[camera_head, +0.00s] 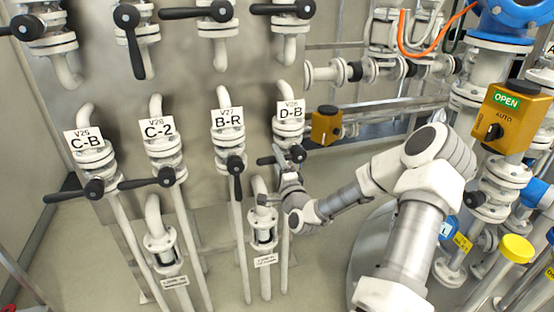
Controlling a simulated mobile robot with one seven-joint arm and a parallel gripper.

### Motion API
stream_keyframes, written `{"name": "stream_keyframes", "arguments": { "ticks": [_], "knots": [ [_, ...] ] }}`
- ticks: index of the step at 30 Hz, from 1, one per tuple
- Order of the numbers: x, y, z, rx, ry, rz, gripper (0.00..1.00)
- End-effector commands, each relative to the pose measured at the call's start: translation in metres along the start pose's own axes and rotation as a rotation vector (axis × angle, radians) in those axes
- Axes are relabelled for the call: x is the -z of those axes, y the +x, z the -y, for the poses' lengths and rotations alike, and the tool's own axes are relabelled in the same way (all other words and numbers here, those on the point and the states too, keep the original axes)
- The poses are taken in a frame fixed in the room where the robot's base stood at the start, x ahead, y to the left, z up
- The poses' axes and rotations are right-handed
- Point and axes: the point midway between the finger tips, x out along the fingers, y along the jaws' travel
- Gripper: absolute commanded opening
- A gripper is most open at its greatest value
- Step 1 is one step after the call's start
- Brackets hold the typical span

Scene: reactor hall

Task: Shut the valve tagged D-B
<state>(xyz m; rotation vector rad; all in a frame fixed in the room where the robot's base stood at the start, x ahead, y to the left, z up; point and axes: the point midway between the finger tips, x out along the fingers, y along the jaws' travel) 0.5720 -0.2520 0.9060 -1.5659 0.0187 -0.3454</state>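The D-B tag (290,110) is a white plate marked V28 on the rightmost pipe of the lower valve row. The fingers are small and partly merge with the handle and pipe. I cannot tell whether they touch the handle or are open or shut.
Valve B-R (233,164) stands close on the left, its handle pointing down. Valves C-2 (167,176) and C-B (95,188) have handles across their pipes. A yellow box (326,125) sits right of D-B. A sight-glass pipe (263,235) stands below my gripper. More handles hang above.

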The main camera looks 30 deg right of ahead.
Motion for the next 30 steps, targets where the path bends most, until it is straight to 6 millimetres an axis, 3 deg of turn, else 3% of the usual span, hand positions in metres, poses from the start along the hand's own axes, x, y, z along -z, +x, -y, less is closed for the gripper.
{"name": "stream_keyframes", "arguments": {
  "ticks": [3,11,16,20,30],
  "knots": [
    [0.001,0.000,-0.001,-0.003,0.000,-0.001,0.58],
    [0.002,-0.002,-0.003,-0.008,-0.001,-0.003,0.58],
    [0.002,-0.014,-0.004,-0.011,-0.001,-0.004,0.58],
    [0.002,-0.039,-0.004,-0.013,0.001,-0.005,0.58],
    [0.002,-0.123,-0.002,-0.012,0.002,-0.005,0.58]
  ]
}}
